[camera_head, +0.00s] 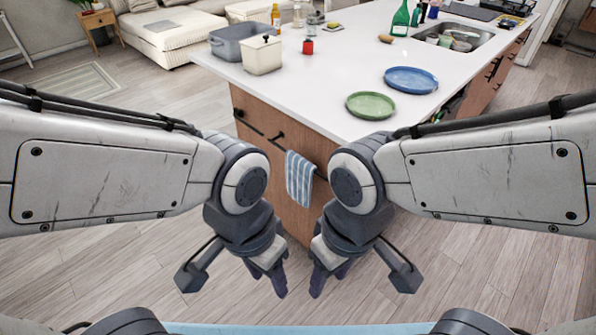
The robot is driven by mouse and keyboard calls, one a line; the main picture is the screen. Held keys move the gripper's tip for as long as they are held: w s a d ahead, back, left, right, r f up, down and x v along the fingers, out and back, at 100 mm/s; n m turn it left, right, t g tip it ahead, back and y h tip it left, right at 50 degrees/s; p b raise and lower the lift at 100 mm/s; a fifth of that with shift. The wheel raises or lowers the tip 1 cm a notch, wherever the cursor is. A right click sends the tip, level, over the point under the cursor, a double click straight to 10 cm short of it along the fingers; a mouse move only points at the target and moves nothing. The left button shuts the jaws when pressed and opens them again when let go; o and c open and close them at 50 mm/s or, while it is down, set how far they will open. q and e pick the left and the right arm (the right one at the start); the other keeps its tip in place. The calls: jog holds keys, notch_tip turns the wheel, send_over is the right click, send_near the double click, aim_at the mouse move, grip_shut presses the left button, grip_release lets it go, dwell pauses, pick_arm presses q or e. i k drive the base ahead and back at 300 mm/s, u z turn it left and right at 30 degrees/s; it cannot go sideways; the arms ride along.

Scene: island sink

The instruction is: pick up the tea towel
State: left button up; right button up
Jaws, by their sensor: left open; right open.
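The tea towel (300,178) is blue with white stripes. It hangs over a dark bar handle on the wooden end of the island, below the white worktop. It shows between my two arms, and its right edge lies close to my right arm in the picture. My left gripper (268,284) is open and empty, pointing down in front of the island, below and left of the towel in the picture. My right gripper (330,284) is open and empty, below and right of the towel. Neither gripper touches the towel.
The white worktop (320,75) carries a green plate (370,105), a blue plate (411,80), a grey tub (232,42), a cream canister (262,55) and a green bottle (400,20). A sink (455,38) is at the back right. Wooden floor (120,265) lies clear around the island.

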aim_at(299, 173)
jog(key=u, duration=0.55)
jog(key=i, duration=1.15)
jog(key=z, duration=0.3)
